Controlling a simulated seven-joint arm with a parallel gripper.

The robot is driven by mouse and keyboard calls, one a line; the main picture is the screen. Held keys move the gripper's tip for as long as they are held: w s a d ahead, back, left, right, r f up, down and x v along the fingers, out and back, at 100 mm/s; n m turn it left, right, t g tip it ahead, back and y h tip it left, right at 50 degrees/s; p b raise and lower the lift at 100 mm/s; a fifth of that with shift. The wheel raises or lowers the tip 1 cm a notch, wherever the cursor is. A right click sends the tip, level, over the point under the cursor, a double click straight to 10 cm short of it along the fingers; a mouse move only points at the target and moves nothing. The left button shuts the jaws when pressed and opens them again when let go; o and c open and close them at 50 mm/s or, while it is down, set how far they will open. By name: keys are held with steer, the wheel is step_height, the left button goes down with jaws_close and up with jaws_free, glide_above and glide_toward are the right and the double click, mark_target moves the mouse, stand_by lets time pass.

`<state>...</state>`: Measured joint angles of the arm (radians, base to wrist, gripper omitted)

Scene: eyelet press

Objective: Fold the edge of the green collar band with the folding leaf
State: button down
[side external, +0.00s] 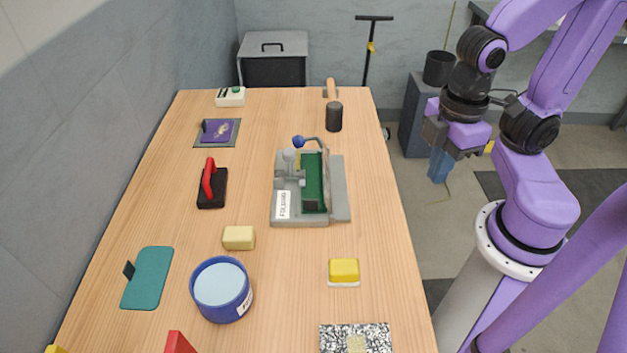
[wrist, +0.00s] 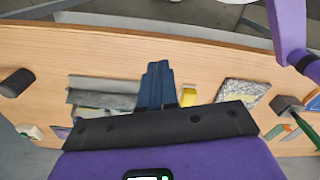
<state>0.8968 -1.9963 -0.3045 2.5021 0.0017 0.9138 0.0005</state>
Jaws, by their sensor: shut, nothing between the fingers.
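The grey folding fixture (side external: 300,222) stands mid-table, with a white label (side external: 283,205). The green collar band (side external: 313,182) lies lengthwise on it. A flat grey plate, which looks like the folding leaf (side external: 340,190), lies along its right side. A curved lever with a blue knob (side external: 299,141) rises at its far end. My gripper (side external: 438,168) is off the table's right edge, well clear of the fixture, with its blue fingers shut and empty. In the wrist view the fingers (wrist: 155,84) partly cover the fixture (wrist: 100,87); the green band cannot be made out there.
A yellow block (side external: 344,270), a cream block (side external: 239,238) and a blue tub (side external: 221,290) are nearer the camera. The table strip right of the fixture is clear.

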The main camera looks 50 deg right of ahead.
steer(key=c, duration=1.1)
jaws_free()
steer(key=shift+w+a+r, duration=0.1)
steer(key=shift+w+a, duration=0.05)
steer(key=shift+w, duration=0.05)
steer(key=shift+o, duration=1.3)
steer(key=w+a+r+h, duration=0.1)
steer(key=w+a+r, duration=0.2)
steer(key=w, duration=0.5)
steer(key=w+a+r+h, duration=0.1)
steer(key=w+a+r, duration=0.2)
steer(key=w+a, duration=0.3)
steer(key=w, duration=0.3)
steer(key=shift+w+m+h, duration=0.2)
steer(key=shift+m+h, duration=0.1)
steer(key=r+m+g+h, duration=0.1)
steer(key=m+g+h, duration=0.1)
glide_above(295, 138)
steer(key=w+a, duration=0.3)
steer(key=a, duration=0.4)
steer(key=x, duration=1.7)
steer(key=shift+s+d+r, duration=0.1)
steer(key=shift+d+r, duration=0.15)
steer(key=shift+d, duration=0.1)
jaws_close()
